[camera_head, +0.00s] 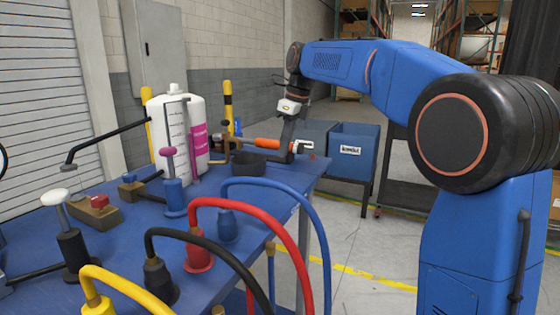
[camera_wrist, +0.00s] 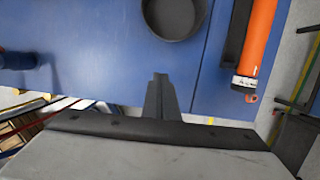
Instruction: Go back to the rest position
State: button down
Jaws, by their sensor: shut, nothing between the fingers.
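My gripper (camera_head: 287,156) hangs from the blue arm over the far right part of the blue table (camera_head: 310,172), with its dark fingers pointing down. In the wrist view the fingers (camera_wrist: 160,78) are together with nothing between them. They sit near the table's edge, just short of a round black dish (camera_wrist: 173,38). In the head view the dish (camera_head: 248,165) is to the left of my gripper. An orange-handled tool (camera_wrist: 262,40) lies to the right of the fingers in the wrist view. I cannot tell the fingers' exact height above the table.
Yellow, black, red (camera_head: 198,258) and blue hoses arch over the table's near side. A white canister (camera_head: 185,115), upright levers and a long black rod stand at the left. Blue bins (camera_head: 352,160) stand beyond the table. Open floor (camera_head: 350,235) lies to the right.

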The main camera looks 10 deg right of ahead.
jog(key=s+d+f+n+t, duration=0.1)
jog(key=s+d+f+n, duration=0.2)
jog(key=s, duration=0.4)
jog(key=s+d+f+n+h, duration=0.1)
jog(key=s+d+n, duration=0.2)
jog(key=s+n, duration=0.4)
jog(key=s+d+f+n+t, duration=0.1)
jog(key=s+d+f+n, duration=0.15)
jog(key=s, duration=0.55)
jog(key=s+d+f+n, duration=0.2)
jog(key=s+f+n, duration=0.4)
jog(key=s+f, duration=0.2)
jog(key=s+d+f+n+t+h, duration=0.1)
jog(key=s+d+f+n, duration=0.1)
jog(key=s+f+n, duration=0.4)
jog(key=s+f, duration=0.3)
jog(key=s, duration=0.1)
jog(key=shift+s+d, duration=0.2)
jog(key=shift+d, duration=0.05)
